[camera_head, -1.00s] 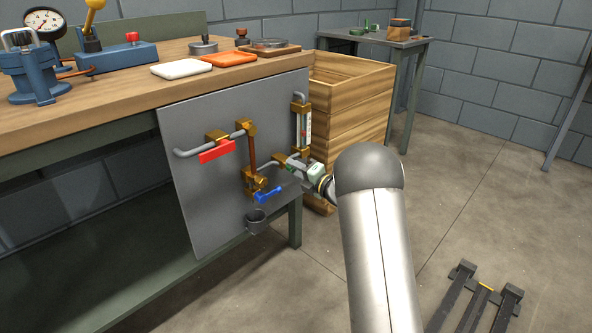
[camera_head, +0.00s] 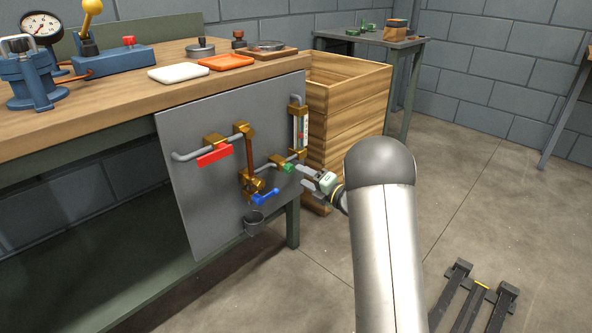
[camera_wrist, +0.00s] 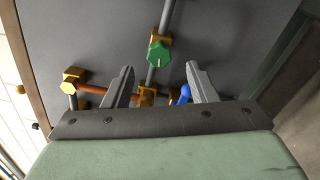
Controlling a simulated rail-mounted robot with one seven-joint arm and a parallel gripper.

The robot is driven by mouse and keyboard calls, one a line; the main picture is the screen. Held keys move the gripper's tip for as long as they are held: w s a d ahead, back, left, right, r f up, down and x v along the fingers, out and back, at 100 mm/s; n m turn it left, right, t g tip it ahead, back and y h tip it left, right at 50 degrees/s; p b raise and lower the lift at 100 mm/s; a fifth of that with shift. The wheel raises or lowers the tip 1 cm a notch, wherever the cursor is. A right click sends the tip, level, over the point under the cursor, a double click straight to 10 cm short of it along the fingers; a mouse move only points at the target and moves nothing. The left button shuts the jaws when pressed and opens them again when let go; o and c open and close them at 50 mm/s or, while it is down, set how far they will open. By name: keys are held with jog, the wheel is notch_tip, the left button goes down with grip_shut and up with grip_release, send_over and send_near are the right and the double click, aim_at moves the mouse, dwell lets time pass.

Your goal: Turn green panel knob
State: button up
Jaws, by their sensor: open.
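The green panel knob (camera_head: 288,168) sits on a brass fitting of the pipework on the grey panel (camera_head: 190,215). My gripper (camera_head: 302,172) is just right of the knob in the head view. In the wrist view my gripper (camera_wrist: 162,82) is open, its two grey fingers apart with nothing between them. The knob appears clear of both fingers.
A red lever (camera_head: 215,155), a blue handle (camera_head: 265,197) and a grey cup (camera_head: 254,223) are on the same panel. A gauge tube (camera_head: 299,127) stands above right of the knob. A wooden crate (camera_head: 345,105) is behind.

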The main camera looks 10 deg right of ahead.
jog(key=p+v, duration=0.2)
jog(key=v, duration=1)
jog(key=shift+d, duration=0.1)
notch_tip(320, 180, up, 23)
jog(key=s+m+g+h+p, duration=0.25)
jog(key=m+h+p, duration=0.75)
jog(key=m+p, duration=0.65)
jog(key=s+a+r+m+g+p, duration=0.4)
jog(key=s+r+p, duration=0.2)
jog(key=s, duration=0.4)
jog(key=s+a+r+m+g+p, duration=0.3)
jog(key=s+r+p, duration=0.3)
jog(key=s+p, duration=0.2)
jog(key=s+a+r+m+g+p, duration=0.4)
jog(key=s+p, duration=0.4)
jog(key=s, duration=0.5)
jog(key=shift+a+r+m+g, duration=0.35)
jog(key=shift+a+r+g, duration=0.2)
jog(key=shift+a+r, duration=0.3)
jog(key=shift+s+d, duration=0.1)
jog(key=shift+d, duration=0.05)
